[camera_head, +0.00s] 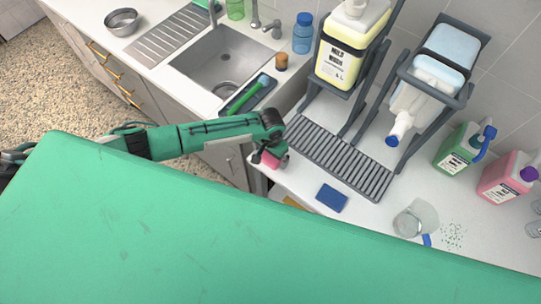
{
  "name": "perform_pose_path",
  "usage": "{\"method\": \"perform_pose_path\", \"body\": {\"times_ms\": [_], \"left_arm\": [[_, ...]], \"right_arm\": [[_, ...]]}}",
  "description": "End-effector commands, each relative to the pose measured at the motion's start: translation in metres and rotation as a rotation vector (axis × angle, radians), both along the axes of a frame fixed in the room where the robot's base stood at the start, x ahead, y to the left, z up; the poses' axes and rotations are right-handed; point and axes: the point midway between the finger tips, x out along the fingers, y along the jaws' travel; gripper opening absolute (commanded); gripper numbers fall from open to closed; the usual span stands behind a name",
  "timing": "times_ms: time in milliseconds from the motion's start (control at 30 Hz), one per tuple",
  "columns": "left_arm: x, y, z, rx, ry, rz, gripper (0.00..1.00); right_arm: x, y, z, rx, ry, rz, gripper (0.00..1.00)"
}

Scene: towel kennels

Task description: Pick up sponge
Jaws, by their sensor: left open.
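A dark blue flat block that looks like a sponge (332,198) lies on the white counter (300,180), in front of the grey ribbed drain rack. A small pink block (273,160), perhaps another sponge, sits at the counter's front edge, partly hidden by my left gripper. My left gripper (262,158) is open and points down right at the pink block, with its fingers by it. I cannot tell whether they touch it. The blue block is to the right of and below the gripper in the picture, apart from it. My right gripper is not in view.
A clear tipped beaker (415,218) lies near green specks. Green (457,150) and pink (508,178) bottles stand right. A sink (222,62) is behind.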

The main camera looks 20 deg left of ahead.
Motion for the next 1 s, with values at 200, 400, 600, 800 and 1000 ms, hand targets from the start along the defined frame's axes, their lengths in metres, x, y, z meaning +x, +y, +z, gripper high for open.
{"method": "perform_pose_path", "body": {"times_ms": [200,400,600,800,1000], "left_arm": [[0.000,0.000,0.000,0.000,0.000,0.000,0.86],[0.000,0.000,0.000,0.000,0.000,0.000,0.55],[0.000,0.000,0.000,0.000,0.000,0.000,0.55],[0.000,0.000,0.003,0.000,0.000,0.000,0.55],[0.000,0.000,0.018,0.000,-0.001,-0.001,0.55]], "right_arm": [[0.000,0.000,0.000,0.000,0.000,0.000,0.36],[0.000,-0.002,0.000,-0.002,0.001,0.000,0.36],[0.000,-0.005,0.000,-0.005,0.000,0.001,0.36],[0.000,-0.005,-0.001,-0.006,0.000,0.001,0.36],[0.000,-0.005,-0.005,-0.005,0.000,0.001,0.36]]}}
